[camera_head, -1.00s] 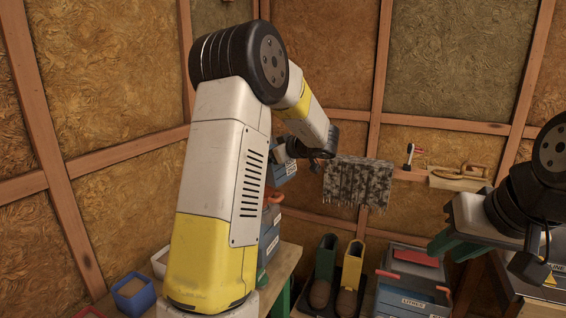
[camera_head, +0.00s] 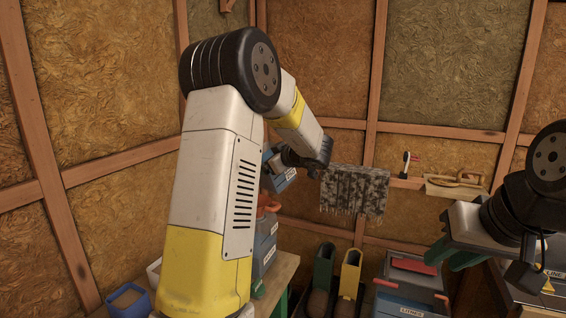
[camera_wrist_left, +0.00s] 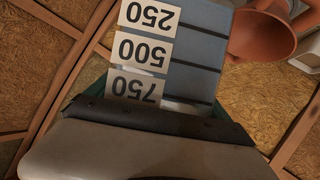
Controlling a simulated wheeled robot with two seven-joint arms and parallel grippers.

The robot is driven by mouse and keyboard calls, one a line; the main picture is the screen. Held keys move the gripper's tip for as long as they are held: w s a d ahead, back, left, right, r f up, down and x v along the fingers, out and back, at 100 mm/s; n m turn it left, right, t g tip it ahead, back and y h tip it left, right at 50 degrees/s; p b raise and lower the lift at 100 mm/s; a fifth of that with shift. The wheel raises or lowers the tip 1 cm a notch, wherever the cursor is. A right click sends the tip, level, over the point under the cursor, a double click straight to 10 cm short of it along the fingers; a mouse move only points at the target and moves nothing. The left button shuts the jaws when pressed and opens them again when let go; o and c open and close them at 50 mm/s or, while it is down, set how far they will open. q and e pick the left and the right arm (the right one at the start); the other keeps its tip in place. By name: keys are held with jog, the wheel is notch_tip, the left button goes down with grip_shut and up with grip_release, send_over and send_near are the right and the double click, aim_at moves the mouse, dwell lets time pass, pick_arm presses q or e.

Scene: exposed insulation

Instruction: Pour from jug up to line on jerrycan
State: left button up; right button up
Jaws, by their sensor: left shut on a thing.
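In the left wrist view a blue-grey jug (camera_wrist_left: 197,45) fills the top middle, with dark lines and labels 250, 500 and 750 appearing upside down. My left gripper (camera_wrist_left: 150,105) is shut on it, green fingers at its sides. In the head view the held jug (camera_head: 283,179) shows partly behind my left arm, above a blue-grey jerrycan (camera_head: 264,246) with orange parts on the bench. An orange funnel-like opening (camera_wrist_left: 262,35) is beside the jug in the left wrist view. Most of the jerrycan and its line are hidden. My right gripper (camera_head: 452,251) is at the right; its opening is unclear.
Boots (camera_head: 335,275) and a toolbox with a red item (camera_head: 412,283) stand low in the middle. A grey cloth (camera_head: 355,190) hangs on the wall beside a small shelf (camera_head: 455,188).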

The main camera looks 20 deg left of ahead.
aim_at(262, 179)
pick_arm(q)
jog(key=shift+w+r+n+t, duration=0.1)
jog(key=shift+n+t, duration=0.6)
jog(key=shift+n, duration=0.3)
dwell(0.4)
jog(key=shift+f+n+t+h, duration=0.35)
jog(key=shift+n+t, duration=0.25)
jog(key=shift+n, duration=0.5)
dwell(0.4)
jog(key=shift+s+a+f+n+t, duration=0.15)
jog(key=shift+s+f+n+t, duration=0.15)
jog(key=shift+f+n+t, duration=0.45)
dwell(0.4)
jog(key=shift+r+g, duration=0.2)
jog(key=shift+g, duration=0.05)
jog(key=shift+s+f+n, duration=0.1)
jog(key=shift+f+n, duration=0.1)
jog(key=shift+n, duration=0.15)
jog(key=shift+s+a+f+n+t, duration=0.25)
jog(key=shift+f+n+t, duration=0.35)
jog(key=shift+n, duration=0.2)
jog(key=shift+f, duration=0.15)
jog(key=shift+s+a+r+n+t, duration=0.15)
jog(key=shift+s+r+n+t, duration=0.15)
jog(key=shift+n, duration=0.35)
jog(key=shift+s+a+r+n+t, duration=0.15)
jog(key=shift+s+n+t, duration=0.1)
jog(key=shift+n, duration=0.4)
jog(key=shift+s+r+y, duration=0.1)
jog(key=shift+y, duration=0.35)
